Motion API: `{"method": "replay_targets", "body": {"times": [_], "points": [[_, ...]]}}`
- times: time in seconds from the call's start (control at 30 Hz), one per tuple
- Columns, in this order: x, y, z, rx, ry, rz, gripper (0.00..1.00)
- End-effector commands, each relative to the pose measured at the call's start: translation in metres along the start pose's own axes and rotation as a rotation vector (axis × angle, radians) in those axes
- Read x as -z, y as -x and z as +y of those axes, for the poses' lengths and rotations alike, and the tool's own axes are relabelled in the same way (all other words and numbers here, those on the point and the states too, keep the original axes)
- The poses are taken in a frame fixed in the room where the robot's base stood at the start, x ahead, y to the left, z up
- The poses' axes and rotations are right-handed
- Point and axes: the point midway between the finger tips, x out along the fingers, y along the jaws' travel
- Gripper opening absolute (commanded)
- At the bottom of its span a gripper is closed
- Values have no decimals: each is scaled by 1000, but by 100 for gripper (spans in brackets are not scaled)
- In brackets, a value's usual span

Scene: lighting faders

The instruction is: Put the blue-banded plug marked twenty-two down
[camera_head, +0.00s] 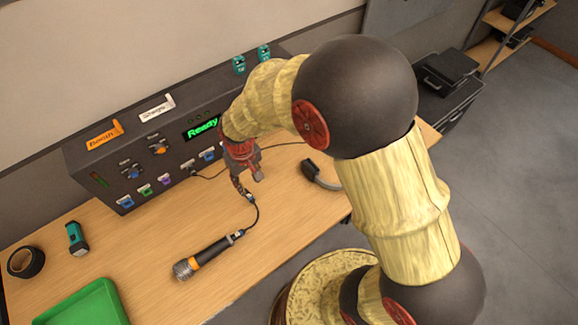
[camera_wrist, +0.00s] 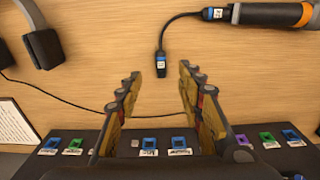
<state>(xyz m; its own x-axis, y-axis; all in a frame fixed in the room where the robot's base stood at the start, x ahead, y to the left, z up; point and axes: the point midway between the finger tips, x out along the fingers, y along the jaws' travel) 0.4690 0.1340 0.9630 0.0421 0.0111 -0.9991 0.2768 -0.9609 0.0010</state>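The blue-banded plug (camera_wrist: 161,65) lies on the wooden table, at the end of a short black cable from the microphone (camera_wrist: 258,13). It carries a small pale mark that is too small to read for sure. In the head view the plug (camera_head: 250,197) shows just by the fingertips. My gripper (camera_wrist: 159,80) is open, its fingers spread wide with nothing between them. In the wrist view the plug lies beyond the fingertips, apart from both fingers. The gripper (camera_head: 249,182) is in front of the console in the head view.
The console (camera_head: 118,158) with several coloured sockets stands along the back of the table. Headphones (camera_head: 320,177) lie to the right of the gripper. A green tray (camera_head: 112,296), a tape roll (camera_head: 12,262) and a flashlight (camera_head: 77,238) are at left.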

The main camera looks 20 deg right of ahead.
Motion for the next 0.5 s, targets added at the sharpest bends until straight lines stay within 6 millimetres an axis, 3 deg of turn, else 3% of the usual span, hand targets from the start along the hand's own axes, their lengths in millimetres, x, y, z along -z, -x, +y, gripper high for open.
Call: {"method": "replay_targets", "body": {"times": [0.13, 0.27, 0.4, 0.5], "points": [[-2, 52, 16, -2, -33, 60, 38], [-23, 127, 40, -8, -86, 146, 38], [-65, 198, 61, -22, -146, 240, 38], [-101, 237, 71, -35, -187, 306, 38]]}}
